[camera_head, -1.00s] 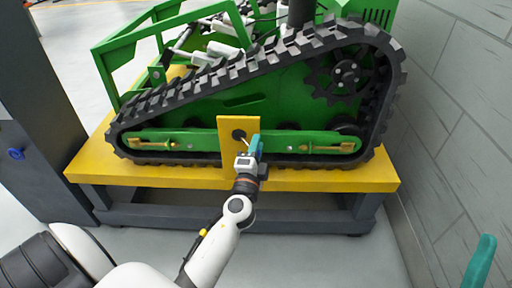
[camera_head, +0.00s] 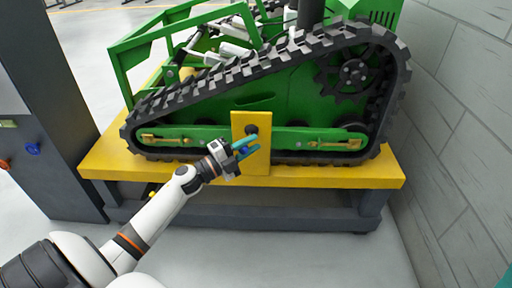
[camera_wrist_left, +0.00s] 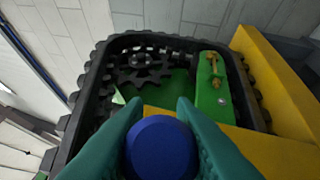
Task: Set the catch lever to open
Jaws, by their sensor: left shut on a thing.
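A yellow plate (camera_head: 262,161) stands upright in front of the green tracked carrier (camera_head: 300,92), with a dark round pivot (camera_head: 251,130) in its upper part. The catch lever's blue knob (camera_head: 243,150) shows just below and left of the pivot. My left gripper (camera_head: 246,147) comes in from the lower left and is shut on this knob. In the left wrist view the knob (camera_wrist_left: 160,148) sits between the two teal fingers. The lever's rod is mostly hidden, and I see no open or shut marking. Only a teal piece of my right gripper (camera_head: 507,279) shows at the lower right edge.
The carrier's black track (camera_head: 222,78) rests on a yellow-topped bench (camera_head: 330,176). A dark cabinet (camera_head: 52,130) with coloured knobs stands at the left. A grey block wall (camera_head: 450,140) closes the right side. The floor before the bench is clear.

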